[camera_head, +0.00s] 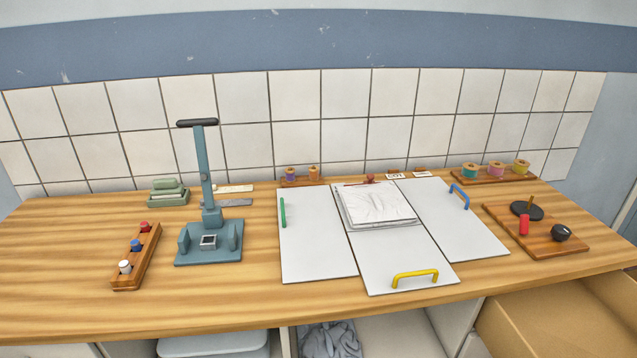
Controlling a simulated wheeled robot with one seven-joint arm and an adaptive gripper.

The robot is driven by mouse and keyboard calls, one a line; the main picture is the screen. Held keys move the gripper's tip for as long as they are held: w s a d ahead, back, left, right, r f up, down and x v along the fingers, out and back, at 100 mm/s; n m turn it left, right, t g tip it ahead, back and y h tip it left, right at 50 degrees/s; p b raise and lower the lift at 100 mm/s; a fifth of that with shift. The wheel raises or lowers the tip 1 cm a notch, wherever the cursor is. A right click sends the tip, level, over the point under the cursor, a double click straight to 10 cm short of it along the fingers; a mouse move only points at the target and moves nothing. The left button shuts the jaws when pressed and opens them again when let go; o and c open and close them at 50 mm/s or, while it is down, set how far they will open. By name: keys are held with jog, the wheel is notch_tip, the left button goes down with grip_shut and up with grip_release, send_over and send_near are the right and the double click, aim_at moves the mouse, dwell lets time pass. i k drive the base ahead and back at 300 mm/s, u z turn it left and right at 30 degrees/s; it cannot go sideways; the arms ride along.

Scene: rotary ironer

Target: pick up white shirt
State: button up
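A white, creased, flat cloth that looks like the white shirt (378,204) lies roughly square on the upper middle of a pale grey folding board. Layered edges show along its left and front sides. A small red thing (371,180) sits at its back edge. The board's left panel (315,240) has a green handle (282,212), the front panel (400,261) a yellow handle (415,277), and the right panel (465,225) a blue handle (460,196). All panels lie flat. My gripper is not in view.
A blue-grey press with an upright lever (205,180) stands left of the board. A wooden rack (137,262) is farther left. A wooden tray (545,240) with black and red items lies right. Thread spools (496,169) stand behind. Grey cloth (331,340) lies below the table.

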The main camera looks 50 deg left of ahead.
aim_at(378, 205)
jog(key=u, duration=2.6)
jog(key=k, duration=0.9)
jog(key=z, duration=1)
jog(key=i, duration=1)
